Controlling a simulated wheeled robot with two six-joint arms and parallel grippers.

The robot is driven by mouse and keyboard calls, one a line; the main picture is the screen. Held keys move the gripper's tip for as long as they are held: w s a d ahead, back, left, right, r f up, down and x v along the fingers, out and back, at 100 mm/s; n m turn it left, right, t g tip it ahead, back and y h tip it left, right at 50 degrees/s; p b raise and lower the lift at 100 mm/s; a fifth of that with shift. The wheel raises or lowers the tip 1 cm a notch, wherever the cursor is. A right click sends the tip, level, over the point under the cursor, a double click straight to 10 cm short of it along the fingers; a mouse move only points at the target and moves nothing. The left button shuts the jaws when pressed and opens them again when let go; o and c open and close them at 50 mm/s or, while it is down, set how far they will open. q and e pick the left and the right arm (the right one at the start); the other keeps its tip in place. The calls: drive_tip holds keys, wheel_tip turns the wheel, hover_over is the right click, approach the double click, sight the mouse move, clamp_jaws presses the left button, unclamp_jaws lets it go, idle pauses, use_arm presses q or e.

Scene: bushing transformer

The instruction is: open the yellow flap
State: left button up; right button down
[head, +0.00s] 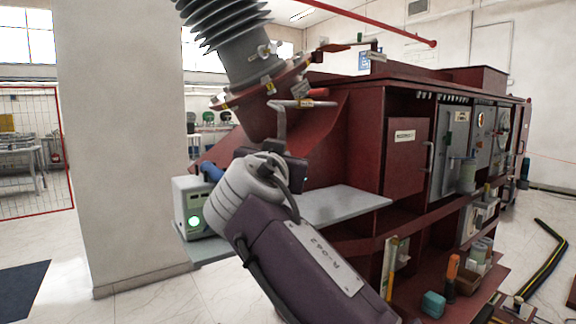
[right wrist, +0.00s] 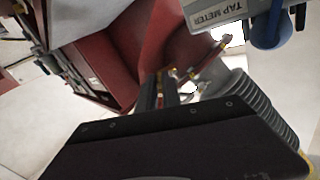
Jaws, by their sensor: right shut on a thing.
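My right gripper (head: 283,125) reaches up to the base of the grey ribbed bushing (head: 220,35) on the dark red transformer (head: 345,135). In the right wrist view my gripper (right wrist: 168,88) is shut on a small yellow-marked part (right wrist: 160,98). The fingers and dark gripper body hide most of this part, so I cannot tell for sure that it is the yellow flap or how far it is turned. Several small yellow pieces (head: 269,87) sit around the bushing's flange. My left gripper is not in view.
A grey tap meter box (head: 195,205) with a green light stands on the grey shelf (head: 345,203); its labelled face also shows in the right wrist view (right wrist: 233,10). A wide pillar (head: 120,140) stands at the left. Bottles and small boxes (head: 445,285) fill the lower right shelf.

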drive_tip(key=shift+s+a+m+g+h+p, duration=0.1)
drive_tip(key=shift+a+m+g+h+p, duration=0.3)
drive_tip(key=shift+m+h+p, duration=0.65)
drive_tip(key=shift+s+a+m+g+h+p, duration=0.1)
drive_tip(key=shift+a+m+g+h+p, duration=0.35)
drive_tip(key=shift+h+p, duration=1.2)
drive_tip(key=shift+a+m+g+h+p, duration=0.25)
drive_tip(key=shift+a+m+h+p, duration=0.45)
drive_tip(key=shift+p, duration=1.1)
drive_tip(key=shift+d, duration=0.2)
drive_tip(key=c, duration=1.5)
unclamp_jaws()
